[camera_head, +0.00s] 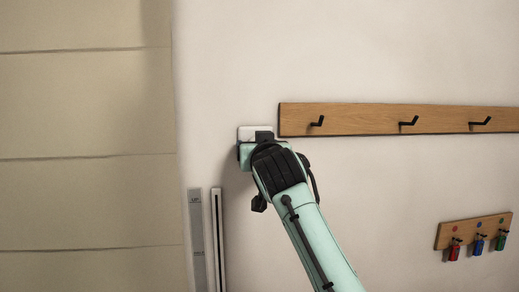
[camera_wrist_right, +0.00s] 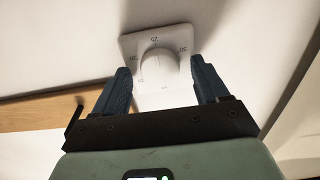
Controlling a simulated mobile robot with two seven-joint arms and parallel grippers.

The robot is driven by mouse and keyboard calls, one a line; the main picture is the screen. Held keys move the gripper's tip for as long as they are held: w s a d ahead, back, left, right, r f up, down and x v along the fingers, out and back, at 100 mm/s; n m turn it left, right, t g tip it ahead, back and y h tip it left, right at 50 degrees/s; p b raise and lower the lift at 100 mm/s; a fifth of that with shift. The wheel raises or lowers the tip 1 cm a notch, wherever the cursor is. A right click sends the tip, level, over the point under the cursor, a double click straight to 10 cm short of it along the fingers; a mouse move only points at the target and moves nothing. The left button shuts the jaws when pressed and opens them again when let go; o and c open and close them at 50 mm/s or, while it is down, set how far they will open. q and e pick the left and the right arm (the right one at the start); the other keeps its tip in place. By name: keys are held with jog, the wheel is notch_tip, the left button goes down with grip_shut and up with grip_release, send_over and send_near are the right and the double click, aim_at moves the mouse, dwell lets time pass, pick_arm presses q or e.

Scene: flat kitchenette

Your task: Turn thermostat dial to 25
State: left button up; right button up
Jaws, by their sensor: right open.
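The thermostat (camera_head: 247,131) is a white square unit on the wall at the left end of the wooden hook rail, partly hidden by my right gripper (camera_head: 262,139). In the right wrist view its plate (camera_wrist_right: 131,45) carries a round white dial (camera_wrist_right: 159,63), with 25 printed at the top and 30 at the right. The dial's pointer setting is hard to read. My right gripper (camera_wrist_right: 160,68) is open, with one dark finger on either side of the dial. I cannot tell whether the fingers touch it. My left gripper is not in view.
A wooden rail (camera_head: 360,119) with black hooks runs right from the thermostat, close to my right gripper. A small key board (camera_head: 474,231) with coloured tags hangs lower right. Narrow vertical strips (camera_head: 197,240) stand below left. The wall around is otherwise bare.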

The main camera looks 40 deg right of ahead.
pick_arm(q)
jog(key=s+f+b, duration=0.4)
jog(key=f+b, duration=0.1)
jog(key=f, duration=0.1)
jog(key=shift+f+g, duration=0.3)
pick_arm(e)
jog(key=v, duration=1.3)
jog(key=shift+s, duration=0.2)
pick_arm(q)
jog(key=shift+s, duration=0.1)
pick_arm(e)
jog(key=shift+w, duration=0.1)
